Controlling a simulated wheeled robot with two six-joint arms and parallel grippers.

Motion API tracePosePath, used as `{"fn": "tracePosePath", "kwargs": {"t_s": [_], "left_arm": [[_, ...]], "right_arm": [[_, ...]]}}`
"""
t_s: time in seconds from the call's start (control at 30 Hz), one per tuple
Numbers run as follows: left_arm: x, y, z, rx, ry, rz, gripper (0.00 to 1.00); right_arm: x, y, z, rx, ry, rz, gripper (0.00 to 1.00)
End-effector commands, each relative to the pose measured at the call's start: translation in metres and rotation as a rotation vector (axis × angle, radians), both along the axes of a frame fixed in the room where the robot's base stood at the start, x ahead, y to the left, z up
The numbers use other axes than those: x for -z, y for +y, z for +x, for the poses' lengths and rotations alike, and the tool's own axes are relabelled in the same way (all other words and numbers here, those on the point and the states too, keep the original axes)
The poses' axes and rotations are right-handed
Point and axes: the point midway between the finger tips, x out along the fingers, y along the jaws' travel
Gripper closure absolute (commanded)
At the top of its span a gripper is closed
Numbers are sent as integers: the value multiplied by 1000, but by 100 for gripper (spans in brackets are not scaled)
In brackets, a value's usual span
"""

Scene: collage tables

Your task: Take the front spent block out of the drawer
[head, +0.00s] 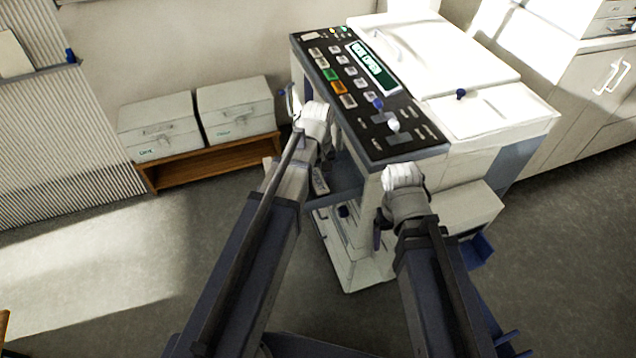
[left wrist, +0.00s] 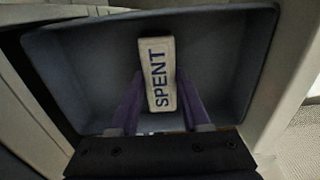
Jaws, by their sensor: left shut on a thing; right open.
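The spent block (left wrist: 157,75) is a pale bar with dark letters reading SPENT, seen in the left wrist view. The blue-grey drawer (left wrist: 230,70) lies around and behind it. My left gripper (left wrist: 153,105) has its two purple fingers on either side of the block and is shut on it. I cannot tell whether the block touches the drawer floor. In the head view my left gripper (head: 313,125) is beside the copier's left side, its fingers hidden. The drawer (head: 346,178) shows partly below the control panel. My right gripper (head: 403,190) is open in front of the copier.
The copier (head: 455,65) has a dark control panel (head: 365,90) overhanging near both hands. Two grey boxes (head: 235,108) stand on a low wooden bench (head: 210,160) at the left. Open floor (head: 90,260) lies at the lower left.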

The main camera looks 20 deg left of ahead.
Motion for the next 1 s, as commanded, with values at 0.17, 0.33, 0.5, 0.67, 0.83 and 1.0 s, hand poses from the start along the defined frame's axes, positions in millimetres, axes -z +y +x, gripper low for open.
{"fn": "tracePosePath", "kwargs": {"t_s": [0.17,0.33,0.5,0.67,0.83,1.0], "left_arm": [[0,0,0,0,0,0,100],[0,0,0,0,0,0,100],[-2,0,0,0,0,0,100],[-10,0,0,0,0,0,100],[-29,0,0,0,0,0,100],[-55,0,0,0,0,0,100]], "right_arm": [[0,0,0,0,0,0,19],[0,0,0,0,0,0,19],[-2,0,0,0,0,0,19],[-10,0,0,0,0,0,19],[-29,0,0,0,0,0,19],[-55,0,0,0,0,0,19]]}}
